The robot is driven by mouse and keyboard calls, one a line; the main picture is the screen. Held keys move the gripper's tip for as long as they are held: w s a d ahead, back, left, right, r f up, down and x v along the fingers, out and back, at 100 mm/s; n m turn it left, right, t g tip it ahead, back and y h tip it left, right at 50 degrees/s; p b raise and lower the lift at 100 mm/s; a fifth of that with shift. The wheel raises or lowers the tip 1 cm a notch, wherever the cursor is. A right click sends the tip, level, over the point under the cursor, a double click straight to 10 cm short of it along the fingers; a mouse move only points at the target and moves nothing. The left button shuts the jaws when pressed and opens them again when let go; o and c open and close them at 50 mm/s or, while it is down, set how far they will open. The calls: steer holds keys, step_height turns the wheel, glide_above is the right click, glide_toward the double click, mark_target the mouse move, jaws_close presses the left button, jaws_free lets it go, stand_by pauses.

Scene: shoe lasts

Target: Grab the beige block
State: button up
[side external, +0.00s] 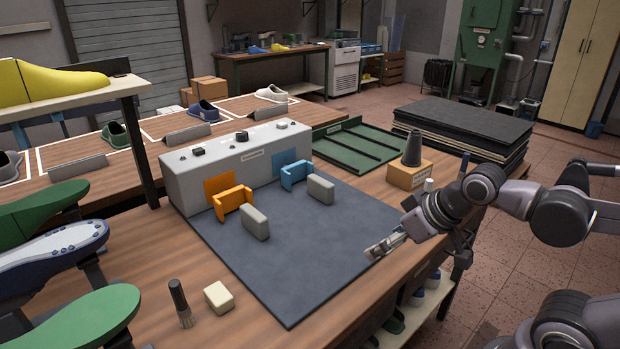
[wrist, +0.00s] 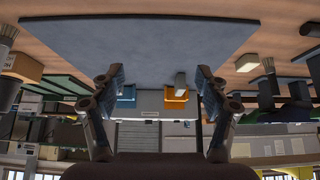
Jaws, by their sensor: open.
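The beige block (side external: 218,298) lies on the wooden table at the front, just off the left edge of the dark mat and beside a brush. It also shows in the wrist view (wrist: 247,62), to the right of my fingers. My gripper (side external: 384,246) is near the right edge of the mat, well to the right of the block and apart from it. In the wrist view my gripper (wrist: 160,78) has its two fingers wide apart with nothing held between them.
The brush (side external: 180,303) stands left of the block. The dark mat (side external: 300,270) bears two grey blocks (side external: 255,222) (side external: 320,188), an orange holder (side external: 233,202) and a blue holder (side external: 296,175). Green shoe lasts (side external: 85,318) stand at the left. The mat's front is clear.

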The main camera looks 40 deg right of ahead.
stand_by(0.3)
steer(key=w+a+r+m+g, duration=0.2)
steer(key=w+a+r+m, duration=0.25)
steer(key=w, duration=0.25)
steer(key=m+g, duration=0.5)
steer(key=m, duration=0.8)
glide_above(218, 292)
step_height(218, 292, down, 6)
steer(key=f, duration=0.1)
steer(key=shift+w+a+f+m, duration=0.1)
steer(key=shift+a+f+m, duration=0.05)
steer(key=shift+a+m, duration=0.15)
steer(key=shift+d+f, duration=0.15)
steer(key=shift+f, duration=2.35)
steer(key=shift+d+f, duration=0.1)
steer(key=shift+f, duration=2.4)
steer(key=c, duration=1.3)
